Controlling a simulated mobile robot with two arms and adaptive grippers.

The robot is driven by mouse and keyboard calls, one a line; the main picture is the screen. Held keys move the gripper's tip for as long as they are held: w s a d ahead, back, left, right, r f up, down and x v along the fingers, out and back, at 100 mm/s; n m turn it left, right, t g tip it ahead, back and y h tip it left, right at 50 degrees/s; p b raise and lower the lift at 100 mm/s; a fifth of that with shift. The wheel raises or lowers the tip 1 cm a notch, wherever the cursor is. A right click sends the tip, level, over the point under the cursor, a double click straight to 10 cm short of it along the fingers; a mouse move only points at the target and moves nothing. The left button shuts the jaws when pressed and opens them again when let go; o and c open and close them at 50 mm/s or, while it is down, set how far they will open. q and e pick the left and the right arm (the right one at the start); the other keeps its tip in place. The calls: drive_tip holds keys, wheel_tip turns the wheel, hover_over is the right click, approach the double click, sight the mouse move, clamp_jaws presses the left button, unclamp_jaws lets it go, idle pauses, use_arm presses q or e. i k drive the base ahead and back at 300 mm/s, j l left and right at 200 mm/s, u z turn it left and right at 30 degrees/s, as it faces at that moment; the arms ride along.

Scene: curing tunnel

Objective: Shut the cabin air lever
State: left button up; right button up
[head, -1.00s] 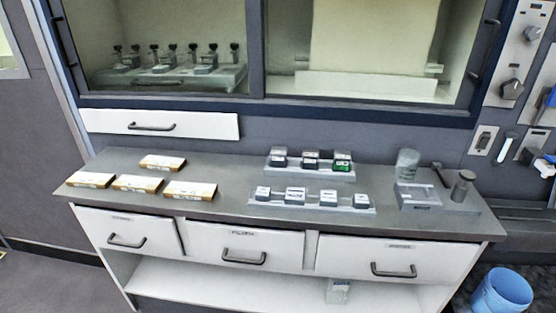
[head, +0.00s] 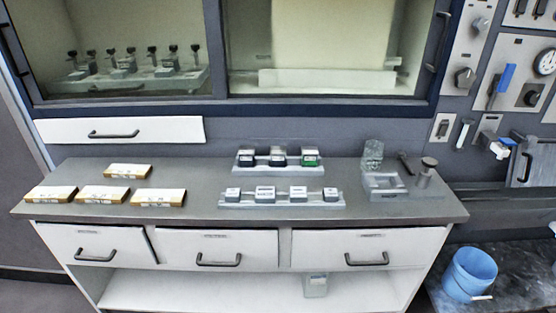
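The wall panels at the right edge carry the controls, and their labels are too small to read. A lever with a blue handle (head: 502,84) stands steeply tilted, nearly upright, on a grey panel. I cannot tell from the labels which of these is the cabin air lever. Neither of my grippers is in view.
A grey-topped bench (head: 225,206) with drawers fills the middle, holding boxes, small blocks on trays and a stamping-like stand (head: 384,187). A glass-fronted cabinet (head: 225,106) is behind. A blue bucket (head: 470,275) stands low right.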

sight(502, 86)
drive_tip(key=z, duration=1.25)
drive_tip(key=i+l, duration=0.1)
drive_tip(key=l, duration=0.15)
drive_tip(key=z, duration=0.05)
